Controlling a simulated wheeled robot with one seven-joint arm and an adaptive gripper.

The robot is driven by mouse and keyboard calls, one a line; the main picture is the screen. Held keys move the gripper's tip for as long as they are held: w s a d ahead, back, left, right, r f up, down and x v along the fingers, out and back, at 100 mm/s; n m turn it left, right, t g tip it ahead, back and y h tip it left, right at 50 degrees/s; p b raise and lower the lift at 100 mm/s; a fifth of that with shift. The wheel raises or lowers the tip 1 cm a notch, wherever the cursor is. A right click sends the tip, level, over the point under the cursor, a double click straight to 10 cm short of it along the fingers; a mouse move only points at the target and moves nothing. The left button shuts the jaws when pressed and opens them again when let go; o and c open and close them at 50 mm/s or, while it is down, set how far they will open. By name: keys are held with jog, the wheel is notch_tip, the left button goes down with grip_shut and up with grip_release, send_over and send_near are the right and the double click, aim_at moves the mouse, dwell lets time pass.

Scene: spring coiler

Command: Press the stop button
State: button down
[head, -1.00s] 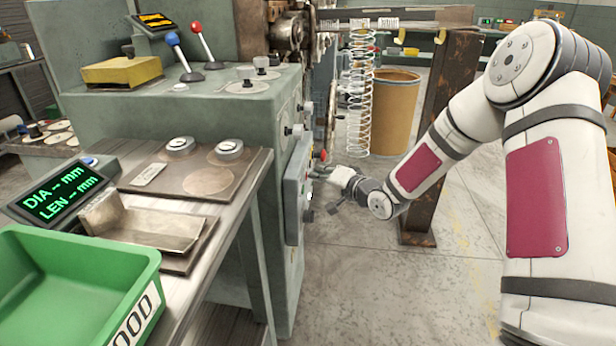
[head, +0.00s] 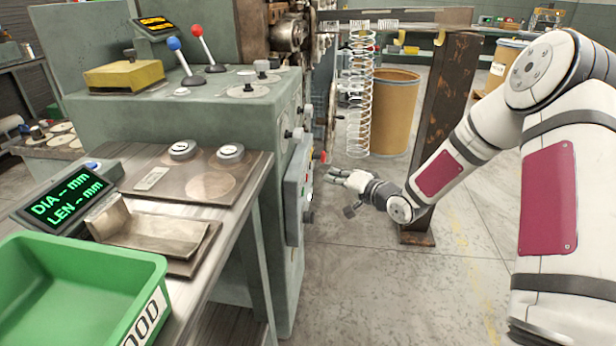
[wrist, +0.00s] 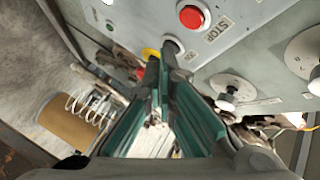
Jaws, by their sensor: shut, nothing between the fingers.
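The red stop button (wrist: 192,16) sits on the grey panel beside a printed STOP label, at the top of the wrist view. A second red button with a yellow surround (wrist: 150,56) shows lower left, partly behind my fingers. My gripper (wrist: 165,56) has its teal fingers shut and empty, with the tips below and left of the stop button in that picture. In the head view my gripper (head: 331,174) is apart from the control box (head: 296,190), just to its right. A red button (head: 323,156) sticks out there; I cannot tell which one it is.
A dark knob (head: 309,216) sticks out low on the box. A coiled spring (head: 360,100) hangs behind my gripper, near a brown drum (head: 396,112) and a rusty post (head: 440,130). The floor (head: 350,270) right of the machine is clear.

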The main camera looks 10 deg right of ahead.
jog(key=shift+s+d+p, duration=0.15)
jog(key=shift+d, duration=0.35)
jog(key=shift+s+d+p, duration=0.15)
jog(key=shift+d, duration=0.35)
